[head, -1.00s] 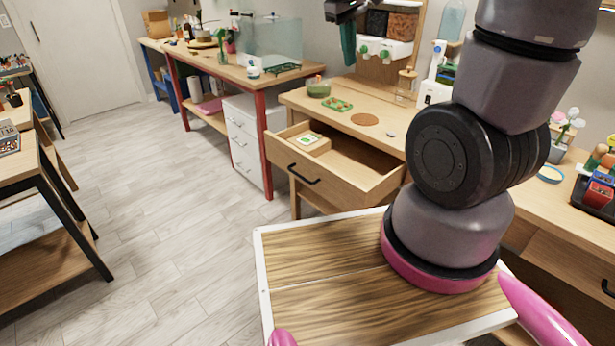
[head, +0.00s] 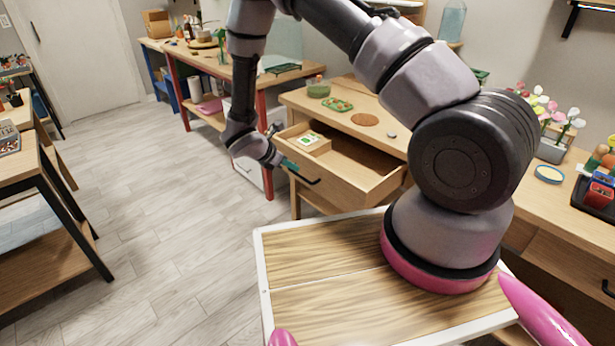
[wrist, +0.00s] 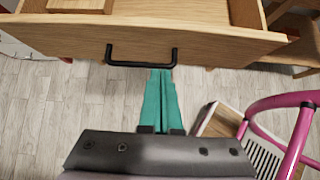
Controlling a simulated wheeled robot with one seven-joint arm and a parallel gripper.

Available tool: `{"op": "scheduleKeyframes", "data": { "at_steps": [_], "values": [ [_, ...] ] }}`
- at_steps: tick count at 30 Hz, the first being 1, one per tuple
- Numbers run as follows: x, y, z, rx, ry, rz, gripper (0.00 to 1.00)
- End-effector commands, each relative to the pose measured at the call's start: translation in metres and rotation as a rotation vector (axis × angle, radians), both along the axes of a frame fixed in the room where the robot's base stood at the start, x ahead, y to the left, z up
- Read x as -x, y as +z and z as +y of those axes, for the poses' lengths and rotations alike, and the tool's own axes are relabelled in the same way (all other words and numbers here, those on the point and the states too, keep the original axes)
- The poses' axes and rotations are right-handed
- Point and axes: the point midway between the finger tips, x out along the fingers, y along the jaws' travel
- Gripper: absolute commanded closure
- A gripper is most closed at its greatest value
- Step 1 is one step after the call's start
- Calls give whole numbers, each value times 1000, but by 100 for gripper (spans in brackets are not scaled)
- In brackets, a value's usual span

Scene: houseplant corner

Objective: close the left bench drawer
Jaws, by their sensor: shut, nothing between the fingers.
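The left bench drawer (head: 345,180) stands pulled out from the wooden bench, its inside showing. A small box with a green-and-white card (head: 308,141) sits in its left part. Its front panel (wrist: 200,45) fills the upper wrist view, with a black bar handle (wrist: 141,62) along the panel's lower part. My gripper (head: 290,166) is at the drawer's front, near the handle. In the wrist view its teal fingers (wrist: 161,85) are together and empty, their tips close below the handle's right half. I cannot tell whether they touch it.
The bench top (head: 345,117) holds a green bowl (head: 318,89), a green tray (head: 337,104) and a cork disc (head: 364,119). A red-legged table (head: 262,140) stands behind my arm. The floor (head: 150,215) to the left is clear. A dark-framed table (head: 60,200) stands at far left.

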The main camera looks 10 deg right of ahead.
Motion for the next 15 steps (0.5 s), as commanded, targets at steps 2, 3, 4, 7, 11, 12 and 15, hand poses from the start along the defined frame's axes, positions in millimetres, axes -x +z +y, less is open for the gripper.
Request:
{"op": "scheduleKeyframes", "data": {
  "at_steps": [2,3,4,7,11,12,15],
  "values": [
    [0,-7,0,7,16,8,100],
    [0,-10,-1,9,18,10,100],
    [-1,-12,-3,9,19,10,100],
    [-6,-21,-12,9,16,10,100],
    [-15,-38,-28,9,14,10,100],
    [-17,-43,-32,9,13,9,100],
    [-24,-56,-43,7,14,9,100]
  ]
}}
